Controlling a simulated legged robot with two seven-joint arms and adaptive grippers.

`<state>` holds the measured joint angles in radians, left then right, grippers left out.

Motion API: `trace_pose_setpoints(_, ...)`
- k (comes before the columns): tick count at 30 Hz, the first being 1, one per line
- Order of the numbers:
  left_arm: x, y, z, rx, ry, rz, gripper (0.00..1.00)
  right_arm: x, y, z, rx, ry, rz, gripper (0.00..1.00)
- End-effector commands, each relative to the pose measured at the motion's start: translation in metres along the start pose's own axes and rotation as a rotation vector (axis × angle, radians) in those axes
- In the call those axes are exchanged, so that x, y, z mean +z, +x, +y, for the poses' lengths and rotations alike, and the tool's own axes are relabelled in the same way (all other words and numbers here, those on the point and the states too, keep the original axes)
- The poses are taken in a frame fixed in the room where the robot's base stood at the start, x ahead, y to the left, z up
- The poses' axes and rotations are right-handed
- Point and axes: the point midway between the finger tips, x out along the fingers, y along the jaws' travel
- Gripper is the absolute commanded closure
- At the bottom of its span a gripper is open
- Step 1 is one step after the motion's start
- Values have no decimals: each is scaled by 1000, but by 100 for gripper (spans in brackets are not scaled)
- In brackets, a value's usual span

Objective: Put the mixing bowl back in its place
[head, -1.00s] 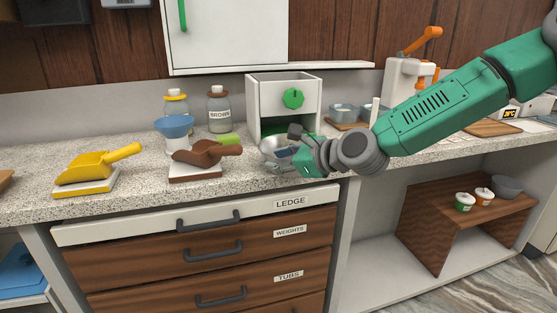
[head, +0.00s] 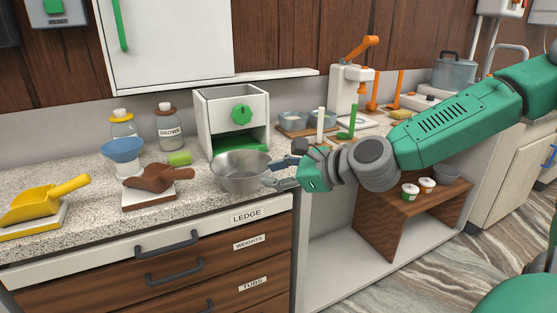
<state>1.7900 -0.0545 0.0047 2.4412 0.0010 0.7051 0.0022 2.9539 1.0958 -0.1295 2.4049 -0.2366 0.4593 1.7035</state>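The mixing bowl (head: 238,176), a round steel bowl, is near the counter's front edge, in front of the white box with a green knob. It looks roughly level. My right gripper (head: 282,173) comes in from the right and is shut on the bowl's right rim, one finger above the other. I cannot tell whether the bowl's base touches the counter. My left gripper is not in view.
The white box (head: 204,126) stands behind the bowl. Brown (head: 158,178) and yellow (head: 42,202) scoops lie to the left. Small bowls on a board (head: 291,132) and an orange-handled press (head: 347,96) stand to the right. A wooden shelf (head: 372,214) below holds tubs and a grey bowl (head: 449,174).

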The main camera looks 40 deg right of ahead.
Motion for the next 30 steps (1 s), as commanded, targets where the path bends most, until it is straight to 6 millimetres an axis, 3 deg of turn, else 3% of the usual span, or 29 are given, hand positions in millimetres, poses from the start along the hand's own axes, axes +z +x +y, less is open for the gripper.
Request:
trace_pose_setpoints(1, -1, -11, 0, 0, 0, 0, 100, 4, -5, -2, 1, 3, -1, 74)
trace_pose_setpoints(4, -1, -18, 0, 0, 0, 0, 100, 3, -9, -1, 1, 3, -1, 74)
trace_pose_setpoints(14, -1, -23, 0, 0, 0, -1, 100, -7, -12, 4, 9, -39, 24, 74)
trace_pose_setpoints(17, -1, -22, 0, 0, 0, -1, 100, -31, -9, 15, 45, -184, 113, 74)
trace_pose_setpoints(20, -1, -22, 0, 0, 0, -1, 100, -70, -6, 38, 139, -449, 247, 74)
trace_pose_setpoints(25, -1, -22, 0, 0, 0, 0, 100, -145, -9, 101, 451, -1008, 413, 74)
trace_pose_setpoints(30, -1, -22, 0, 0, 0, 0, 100, -214, -31, 182, 876, -1531, 381, 74)
